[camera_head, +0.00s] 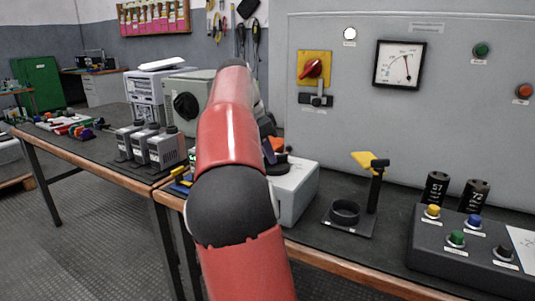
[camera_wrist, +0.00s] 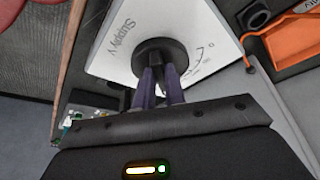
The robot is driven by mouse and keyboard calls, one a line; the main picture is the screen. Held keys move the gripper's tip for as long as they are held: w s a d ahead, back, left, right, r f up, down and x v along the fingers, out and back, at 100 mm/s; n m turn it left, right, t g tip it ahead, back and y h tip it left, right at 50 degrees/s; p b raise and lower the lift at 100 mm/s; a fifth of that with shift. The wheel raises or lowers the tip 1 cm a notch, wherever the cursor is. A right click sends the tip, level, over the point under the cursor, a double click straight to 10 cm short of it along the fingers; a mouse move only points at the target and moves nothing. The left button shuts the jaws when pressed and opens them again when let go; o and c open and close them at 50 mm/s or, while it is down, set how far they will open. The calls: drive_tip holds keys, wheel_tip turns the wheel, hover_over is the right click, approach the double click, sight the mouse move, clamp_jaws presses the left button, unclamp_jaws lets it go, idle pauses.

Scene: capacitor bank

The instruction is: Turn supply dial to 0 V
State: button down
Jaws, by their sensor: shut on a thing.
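The supply box (camera_wrist: 118,45) is white, with "Supply V" printed on its face and a curved scale with marks on the right side. Its round black dial (camera_wrist: 160,50) sits in the middle of that face. My gripper (camera_wrist: 160,75) is shut on the dial, with purple fingers on either side of its grip. The dial's pointer is hidden, so I cannot tell its setting. In the head view the white box (camera_head: 298,192) stands on the bench, partly behind my red arm. The dial (camera_head: 279,169) and a bit of my gripper (camera_head: 268,152) show beside the arm.
Two black capacitors (camera_head: 436,188) and a button box (camera_head: 465,250) stand further right. The grey panel behind carries a red switch (camera_head: 313,68) and a gauge (camera_head: 399,65).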

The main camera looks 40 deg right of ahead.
drive_tip(key=n+t, duration=0.1)
drive_tip(key=n, duration=0.3)
drive_tip(key=shift+s+n+t, duration=0.3)
drive_tip(key=shift+s+t, duration=0.1)
drive_tip(key=n, duration=0.1)
drive_tip(key=n+t, duration=0.1)
drive_tip(key=n, duration=0.1)
drive_tip(key=n+t, duration=0.1)
drive_tip(key=n, duration=0.1)
drive_tip(key=shift+s+d+r+y, duration=0.1)
drive_tip(key=shift+s+d+y, duration=0.1)
drive_tip(key=shift+s+y, duration=0.15)
drive_tip(key=n, duration=0.2)
drive_tip(key=n+t+y, duration=0.1)
drive_tip(key=n, duration=0.2)
drive_tip(key=shift+s+d+n+y+p, duration=0.25)
drive_tip(key=shift+s+d+n+p, duration=0.05)
drive_tip(key=shift+s+d+p, duration=0.05)
drive_tip(key=shift+d+n+t+y, duration=0.15)
drive_tip(key=shift+n+t+y, duration=0.15)
drive_tip(key=shift+n, duration=0.7)
drive_tip(key=shift+d+n+t+y, duration=0.15)
drive_tip(key=shift+n+y, duration=0.25)
drive_tip(key=shift+n, duration=0.6)
drive_tip(key=c, duration=1.5)
unclamp_jaws()
drive_tip(key=shift+o, duration=0.2)
